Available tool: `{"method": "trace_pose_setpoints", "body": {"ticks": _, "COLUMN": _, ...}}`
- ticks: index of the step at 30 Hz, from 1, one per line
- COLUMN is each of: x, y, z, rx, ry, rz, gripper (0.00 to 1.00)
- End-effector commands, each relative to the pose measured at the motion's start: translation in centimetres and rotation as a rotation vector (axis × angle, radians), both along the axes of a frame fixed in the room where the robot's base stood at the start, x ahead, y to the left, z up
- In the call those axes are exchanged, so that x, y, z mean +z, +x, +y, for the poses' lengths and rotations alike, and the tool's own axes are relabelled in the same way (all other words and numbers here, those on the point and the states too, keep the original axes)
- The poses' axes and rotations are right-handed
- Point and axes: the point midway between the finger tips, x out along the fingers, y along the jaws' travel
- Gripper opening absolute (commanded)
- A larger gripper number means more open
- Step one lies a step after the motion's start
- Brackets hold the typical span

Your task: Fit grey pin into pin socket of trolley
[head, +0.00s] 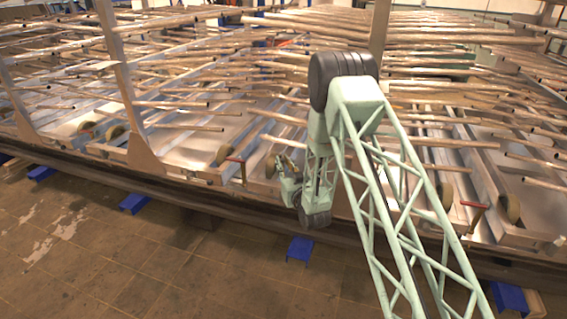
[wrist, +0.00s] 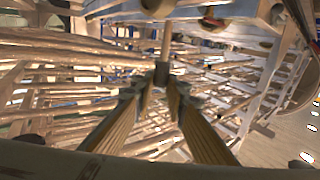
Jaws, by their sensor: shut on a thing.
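My gripper (head: 283,161) hangs at the lower front edge of the metal trolley frame (head: 203,172), with my arm coming down beside it in the head view. In the wrist view my gripper (wrist: 162,84) is shut on the grey pin (wrist: 166,40), a slim rod with a thicker end between the fingertips. The pin points away from the fingers, toward a metal beam with round holes (wrist: 245,10) at the top of that view. The pin looks apart from the beam, but the depth is hard to judge. I cannot make out which opening is the pin socket.
Many long tubes (head: 190,127) stick out above the frame, close to my arm. Wheels (head: 445,196) and red-handled rods (head: 473,205) stand along the front edge. Blue blocks (head: 300,249) sit below the dark rail. The tiled floor in front is mostly clear.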

Motion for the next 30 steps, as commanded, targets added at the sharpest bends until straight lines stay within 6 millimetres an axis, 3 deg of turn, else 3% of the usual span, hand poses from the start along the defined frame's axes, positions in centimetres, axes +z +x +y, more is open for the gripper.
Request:
{"method": "trace_pose_setpoints", "body": {"ticks": 14, "x": -0.2, "y": 0.0, "z": 0.0, "rx": 0.000, "ry": 0.000, "rz": 0.000, "gripper": 0.03}}
{"method": "trace_pose_setpoints", "body": {"ticks": 30, "x": -3.4, "y": 0.0, "z": 0.0, "rx": 0.000, "ry": 0.000, "rz": 0.001, "gripper": 0.03}}
